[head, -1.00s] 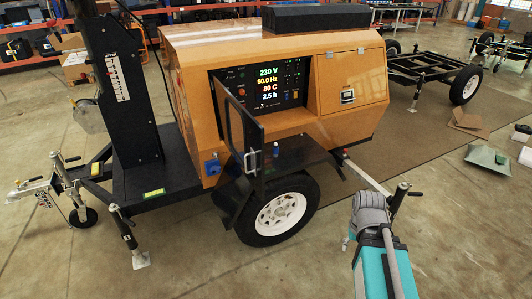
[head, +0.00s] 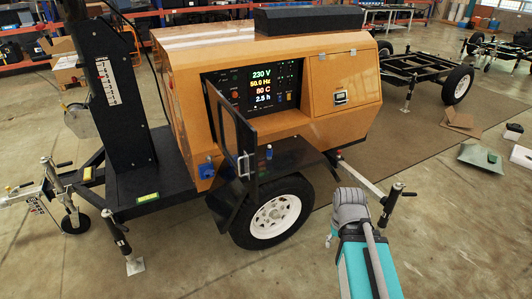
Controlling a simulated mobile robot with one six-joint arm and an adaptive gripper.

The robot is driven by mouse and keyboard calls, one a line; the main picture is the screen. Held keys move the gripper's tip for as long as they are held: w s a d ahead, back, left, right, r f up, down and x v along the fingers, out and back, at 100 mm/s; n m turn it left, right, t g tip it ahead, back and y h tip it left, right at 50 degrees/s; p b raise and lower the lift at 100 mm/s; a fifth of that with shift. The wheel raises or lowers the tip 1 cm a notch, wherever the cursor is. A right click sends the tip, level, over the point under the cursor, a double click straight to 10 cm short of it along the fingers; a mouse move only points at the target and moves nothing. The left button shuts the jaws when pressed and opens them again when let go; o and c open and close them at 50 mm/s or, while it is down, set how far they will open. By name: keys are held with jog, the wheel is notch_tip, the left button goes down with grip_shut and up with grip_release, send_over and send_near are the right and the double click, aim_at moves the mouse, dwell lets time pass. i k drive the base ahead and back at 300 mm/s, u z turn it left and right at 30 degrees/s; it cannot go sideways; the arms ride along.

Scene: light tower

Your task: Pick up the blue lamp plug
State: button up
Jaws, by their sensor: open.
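A small blue plug (head: 269,152) stands on the dark shelf (head: 300,158) below the control panel of the orange generator trailer. It looks upright, just right of the open door's handle. It is small, so its detail is hard to make out. A blue socket-like fitting (head: 206,170) is on the orange body, left of the door. My teal and grey arm reaches in from the lower right, over the floor in front of the trailer. Its jaws cannot be made out; they are hidden behind the arm or out of frame.
The open dark panel door (head: 233,133) stands out close to the plug's left. The wheel (head: 272,218) is below the shelf. A jack stand (head: 388,205) and the trailer's pale bar (head: 362,178) are near my arm. Floor in front is clear.

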aim_at(269, 149)
jog(key=i, duration=0.95)
jog(key=z, duration=0.05)
